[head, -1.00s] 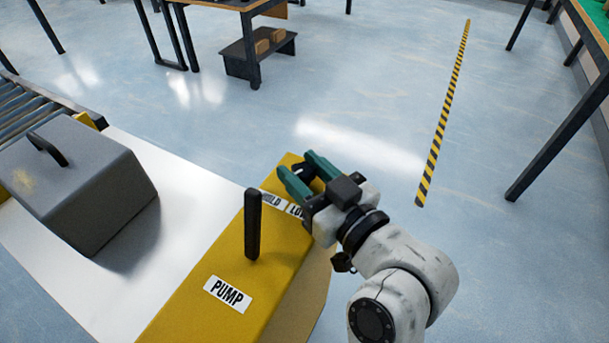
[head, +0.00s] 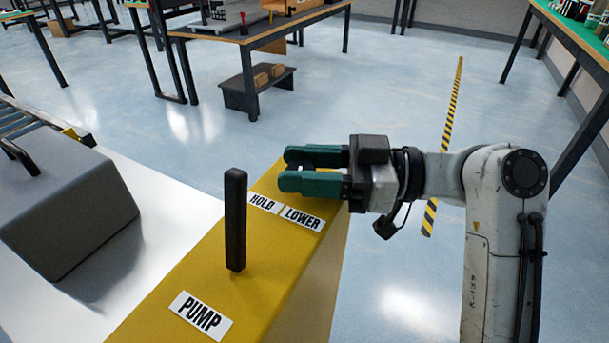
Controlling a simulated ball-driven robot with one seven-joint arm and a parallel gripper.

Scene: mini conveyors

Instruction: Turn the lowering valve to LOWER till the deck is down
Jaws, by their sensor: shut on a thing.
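The yellow housing (head: 195,272) carries HOLD (head: 264,203) and LOWER (head: 303,219) labels near its far end and a PUMP label (head: 201,316) at its near end. My gripper (head: 288,168) reaches in from the right just beyond the HOLD and LOWER labels, with its green fingers pointing left. It is shut on the small dark lowering valve (head: 300,163), which is mostly hidden between the fingers. A white deck-like surface (head: 165,190) lies left of the housing; its height cannot be told.
A black pump lever (head: 235,220) stands upright left of my gripper. A grey block with a handle (head: 75,215) sits on the white surface, near rollers (head: 18,122). Workbenches (head: 262,40) stand behind. The floor beyond the housing is clear around a striped line (head: 449,115).

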